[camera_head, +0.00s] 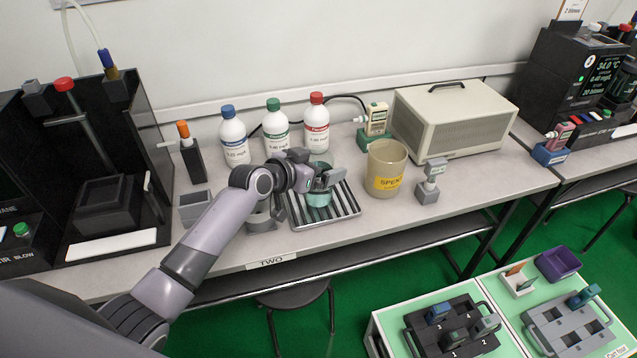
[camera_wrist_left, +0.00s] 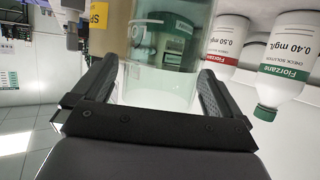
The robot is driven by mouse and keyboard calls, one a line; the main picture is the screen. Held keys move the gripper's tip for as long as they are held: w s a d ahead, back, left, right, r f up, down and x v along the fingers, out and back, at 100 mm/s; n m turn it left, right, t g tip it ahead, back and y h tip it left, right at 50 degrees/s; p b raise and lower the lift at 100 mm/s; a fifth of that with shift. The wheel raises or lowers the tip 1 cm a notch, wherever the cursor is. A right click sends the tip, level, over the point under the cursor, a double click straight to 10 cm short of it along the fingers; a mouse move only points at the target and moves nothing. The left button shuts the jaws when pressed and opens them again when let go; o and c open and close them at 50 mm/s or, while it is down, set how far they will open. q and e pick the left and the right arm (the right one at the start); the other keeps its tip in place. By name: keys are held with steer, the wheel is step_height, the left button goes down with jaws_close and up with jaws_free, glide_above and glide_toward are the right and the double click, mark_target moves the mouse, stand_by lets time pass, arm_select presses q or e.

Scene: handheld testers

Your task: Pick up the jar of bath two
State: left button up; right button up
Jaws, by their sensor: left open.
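The jar (camera_head: 318,198) is a clear, slightly teal vessel on a striped drain tray (camera_head: 349,206), on the bench labelled TWO (camera_head: 265,263). My left gripper (camera_head: 328,178) is at the jar's upper part and partly hides it. In the left wrist view the jar (camera_wrist_left: 160,88) stands between the two fingers of the gripper (camera_wrist_left: 160,92), which are open on either side of it. A green shape shows in or through the glass; I cannot tell which. My right gripper is not in view.
A beige SPENT beaker (camera_head: 386,169) stands close right of the tray. Bottles with blue, green and red caps (camera_head: 276,134) stand behind it. A grey tester (camera_head: 430,181) stands right of the beaker. A grey cup (camera_head: 194,208) and a black open-fronted station (camera_head: 100,200) are at left.

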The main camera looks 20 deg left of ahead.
arm_select(q)
jaws_close()
steer(key=shift+r, duration=0.2)
